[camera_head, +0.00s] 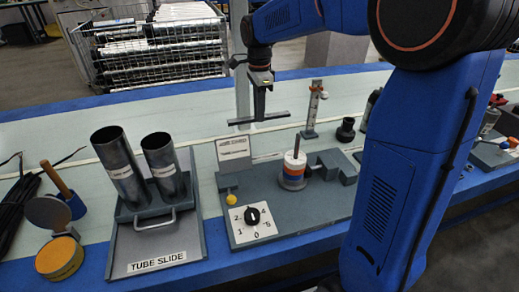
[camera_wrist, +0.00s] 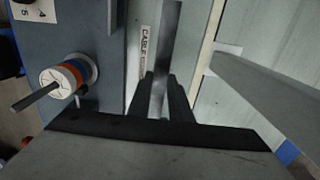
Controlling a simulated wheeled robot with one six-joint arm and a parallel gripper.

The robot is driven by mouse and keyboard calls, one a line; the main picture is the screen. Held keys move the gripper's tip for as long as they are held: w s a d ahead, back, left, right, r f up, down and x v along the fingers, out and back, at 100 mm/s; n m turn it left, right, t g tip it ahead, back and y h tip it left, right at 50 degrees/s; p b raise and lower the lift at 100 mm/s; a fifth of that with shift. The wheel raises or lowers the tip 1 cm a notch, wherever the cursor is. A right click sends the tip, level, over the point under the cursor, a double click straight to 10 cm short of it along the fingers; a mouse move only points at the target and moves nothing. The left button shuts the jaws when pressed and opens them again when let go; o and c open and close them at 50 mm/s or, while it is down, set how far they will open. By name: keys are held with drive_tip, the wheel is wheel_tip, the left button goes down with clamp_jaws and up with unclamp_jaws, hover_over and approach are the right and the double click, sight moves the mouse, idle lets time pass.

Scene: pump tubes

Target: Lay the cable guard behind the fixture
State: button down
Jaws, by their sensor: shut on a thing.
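My gripper (camera_head: 260,108) is shut on the cable guard (camera_head: 240,121), a long thin grey bar. It holds the bar about level and raised above the bench, over the area behind the fixture. In the wrist view the guard (camera_wrist: 171,40) runs up the picture from between the dark fingers (camera_wrist: 163,98). The fixture (camera_head: 310,212) is a grey base with a dial panel, a striped ringed post and a grey block. Its base (camera_wrist: 85,25) fills the left of the wrist view. A strip label reading "CABLE" (camera_wrist: 143,52) lies beside the fixture, left of the guard.
An upright sign (camera_head: 233,146) stands at the fixture's back left. A pale post (camera_head: 241,65) rises behind the guard. A small stand with a scale (camera_head: 313,108) and a black knob-like part (camera_head: 346,130) are to the right. The tube slide (camera_head: 150,225) is left.

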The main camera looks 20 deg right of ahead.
sight(259, 150)
wheel_tip(259, 150, down, 13)
drive_tip(key=shift+f, duration=0.1)
idle(0.7)
drive_tip(key=shift+f, duration=0.1)
drive_tip(key=c, duration=1.7)
unclamp_jaws()
drive_tip(key=shift+o, duration=0.4)
wheel_tip(259, 150, up, 12)
drive_tip(key=shift+r, duration=0.2)
drive_tip(key=shift+s, duration=0.1)
